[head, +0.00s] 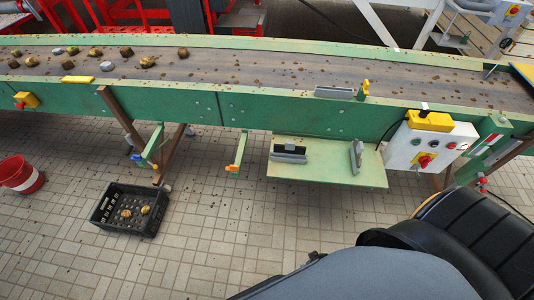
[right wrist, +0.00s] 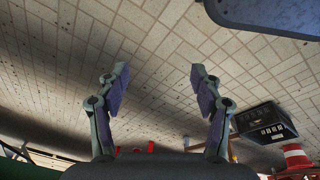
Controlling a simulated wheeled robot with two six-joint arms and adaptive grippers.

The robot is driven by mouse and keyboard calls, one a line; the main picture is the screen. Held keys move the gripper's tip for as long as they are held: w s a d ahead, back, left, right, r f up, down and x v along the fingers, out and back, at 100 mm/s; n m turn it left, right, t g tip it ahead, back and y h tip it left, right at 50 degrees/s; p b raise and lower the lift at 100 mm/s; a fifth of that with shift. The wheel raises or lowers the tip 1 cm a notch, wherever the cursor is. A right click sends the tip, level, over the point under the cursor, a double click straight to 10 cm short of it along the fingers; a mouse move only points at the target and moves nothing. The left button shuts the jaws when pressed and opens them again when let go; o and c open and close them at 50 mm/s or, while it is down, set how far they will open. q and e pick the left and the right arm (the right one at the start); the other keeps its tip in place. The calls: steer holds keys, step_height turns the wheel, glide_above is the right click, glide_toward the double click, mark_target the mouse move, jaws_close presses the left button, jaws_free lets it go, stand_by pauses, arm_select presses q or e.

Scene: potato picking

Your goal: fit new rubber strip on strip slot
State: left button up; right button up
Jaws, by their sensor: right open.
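A green shelf (head: 325,175) juts out from the conveyor's near side. On it lie a grey block with a dark strip-like edge (head: 288,153) and a smaller upright grey piece (head: 356,155). A flat grey plate (head: 333,92) sits on the conveyor's near edge, beside a green and yellow clamp-like part (head: 363,90). I cannot tell for sure which of these is the new rubber strip and which is the slot. My right gripper (right wrist: 162,88) shows in the right wrist view, open and empty above the tiled floor. Neither gripper shows in the head view.
The conveyor belt (head: 240,68) carries several potatoes and clods at its left. A white control box (head: 400,152) with a red knob is right of the shelf. A black crate (head: 103,221) and red bucket (head: 20,175) stand on the floor. A black seat-like shape (head: 480,235) fills the lower right.

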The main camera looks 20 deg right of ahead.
steer(key=w+a+f+t+b, duration=0.2)
steer(key=w+f+b, duration=0.25)
steer(key=w, duration=0.45)
steer(key=m+t+h+b, duration=0.7)
steer(key=t+h+b, duration=0.3)
steer(key=b, duration=1.2)
glide_toward(290, 145)
steer(key=d+y, duration=0.1)
steer(key=shift+t+y, duration=0.4)
steer(key=shift+t, duration=0.1)
steer(key=x, duration=0.5)
steer(key=shift+d+f+p, duration=0.2)
steer(key=shift+f+p, duration=0.05)
steer(key=shift+p, duration=0.05)
steer(key=x, duration=0.3)
steer(key=r+p+x, duration=0.1)
steer(key=x, duration=0.1)
steer(key=shift+w, duration=0.1)
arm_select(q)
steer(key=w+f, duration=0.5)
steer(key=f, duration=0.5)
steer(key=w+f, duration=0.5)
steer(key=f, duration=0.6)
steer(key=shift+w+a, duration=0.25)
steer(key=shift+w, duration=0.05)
arm_select(e)
jaws_close()
